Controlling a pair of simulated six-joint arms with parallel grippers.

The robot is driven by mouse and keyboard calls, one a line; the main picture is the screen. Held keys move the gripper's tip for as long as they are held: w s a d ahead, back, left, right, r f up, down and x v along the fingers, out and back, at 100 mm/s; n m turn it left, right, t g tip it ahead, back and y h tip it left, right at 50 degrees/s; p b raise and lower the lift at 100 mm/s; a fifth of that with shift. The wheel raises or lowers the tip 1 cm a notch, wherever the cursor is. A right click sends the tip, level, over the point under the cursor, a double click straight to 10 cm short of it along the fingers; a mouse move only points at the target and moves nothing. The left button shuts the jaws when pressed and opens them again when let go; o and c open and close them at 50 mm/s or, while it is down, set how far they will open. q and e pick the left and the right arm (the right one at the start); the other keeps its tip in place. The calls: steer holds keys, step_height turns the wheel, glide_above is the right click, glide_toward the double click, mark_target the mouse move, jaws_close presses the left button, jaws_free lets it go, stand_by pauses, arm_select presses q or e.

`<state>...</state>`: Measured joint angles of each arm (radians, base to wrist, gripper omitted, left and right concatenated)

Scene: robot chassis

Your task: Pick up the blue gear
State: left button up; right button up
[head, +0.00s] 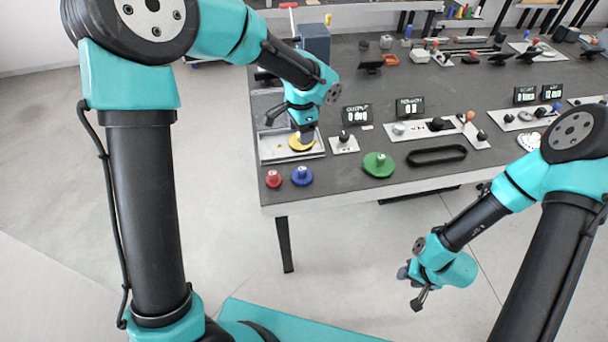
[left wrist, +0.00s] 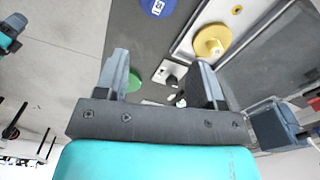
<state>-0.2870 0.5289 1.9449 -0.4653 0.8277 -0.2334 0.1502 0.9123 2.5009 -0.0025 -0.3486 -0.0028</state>
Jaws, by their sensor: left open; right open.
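The blue gear (head: 302,176) lies flat near the table's front left edge, just right of the red gear (head: 273,179). It also shows, cut off, at the top of the left wrist view (left wrist: 157,6). My left gripper (head: 303,135) is over the yellow gear (head: 297,147), behind the blue gear. Its jaws are open in the left wrist view (left wrist: 162,75), and no gear is held between them. The yellow gear appears there beside the right finger (left wrist: 212,40). My right gripper (head: 412,285) is open and empty, off the table's front edge.
The green gear (head: 378,165) lies right of the blue gear. The yellow gear sits on a pale plate (head: 270,149). A small knob plate (head: 343,145), displays (head: 357,114) and a black belt loop (head: 437,155) are to the right. Bare table lies around the blue gear.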

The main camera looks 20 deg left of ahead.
mark_target(302, 168)
arm_select(q)
steer(key=shift+f, duration=0.1)
step_height(302, 168, down, 12)
steer(key=shift+r, duration=0.1)
stand_by(0.5)
steer(key=shift+f, duration=0.2)
steer(key=shift+s+d+f, duration=0.1)
steer(key=shift+f, duration=1.2)
steer(key=shift+d+f, duration=0.1)
steer(key=shift+f, duration=1.15)
steer(key=shift+c, duration=0.2)
steer(key=c, duration=1)
